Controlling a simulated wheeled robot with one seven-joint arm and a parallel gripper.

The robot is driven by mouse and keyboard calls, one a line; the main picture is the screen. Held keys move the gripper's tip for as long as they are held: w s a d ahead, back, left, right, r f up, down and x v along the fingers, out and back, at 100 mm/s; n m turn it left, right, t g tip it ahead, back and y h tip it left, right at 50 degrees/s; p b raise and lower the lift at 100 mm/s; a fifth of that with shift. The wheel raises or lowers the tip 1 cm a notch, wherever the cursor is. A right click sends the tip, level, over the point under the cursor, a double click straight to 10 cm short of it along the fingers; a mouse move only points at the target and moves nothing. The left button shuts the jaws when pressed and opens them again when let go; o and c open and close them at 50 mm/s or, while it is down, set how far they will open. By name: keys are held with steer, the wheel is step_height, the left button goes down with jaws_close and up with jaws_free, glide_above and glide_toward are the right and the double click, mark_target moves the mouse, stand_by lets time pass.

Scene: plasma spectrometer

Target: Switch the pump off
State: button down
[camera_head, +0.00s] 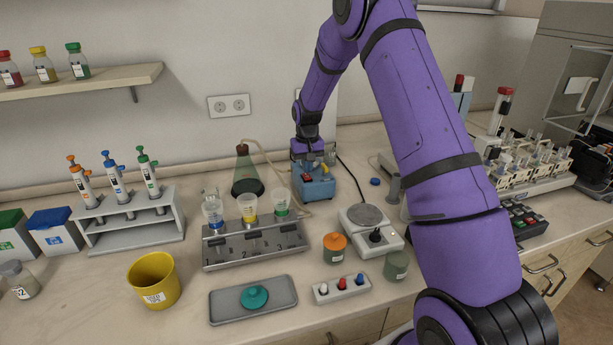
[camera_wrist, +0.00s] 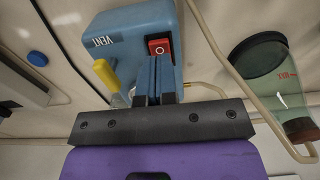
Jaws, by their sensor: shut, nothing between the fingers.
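The pump is a blue box (camera_head: 316,188) on the bench against the back wall, right of the flask. In the wrist view the blue pump (camera_wrist: 120,28) carries a red rocker switch (camera_wrist: 159,46) with a white circle mark, and a yellow lever (camera_wrist: 105,76) near the label "VENT". My gripper (camera_wrist: 158,60) is shut and empty. Its fingertips are right at the edge of the red switch; I cannot tell whether they touch it. In the head view my gripper (camera_head: 308,163) hangs above the pump, and the switch is mostly hidden there.
A green conical flask (camera_head: 246,172) with a tan hose stands left of the pump. A filter rack (camera_head: 255,247) with several cups and a balance (camera_head: 370,233) stand in front. A wall socket (camera_head: 229,105) is behind. The bench's front left is partly clear.

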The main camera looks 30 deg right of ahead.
steer(key=shift+r, duration=2.45)
steer(key=shift+s+r, duration=0.1)
steer(key=shift+r, duration=0.1)
step_height(320, 180, up, 12)
steer(key=t, duration=0.1)
glide_above(307, 177)
steer(key=s+a, duration=0.3)
steer(key=s, duration=0.4)
steer(key=s+a+r+n+t, duration=0.15)
steer(key=s+a+r, duration=0.25)
steer(key=s+r, duration=0.6)
steer(key=s+a+r+t, duration=0.1)
steer(key=s, duration=1.2)
steer(key=s+a+r+t, duration=0.1)
steer(key=s+a, duration=0.1)
steer(key=s, duration=1.1)
steer(key=shift+a+n+t, duration=0.2)
steer(key=shift+n+t, duration=0.15)
steer(key=shift+n, duration=0.1)
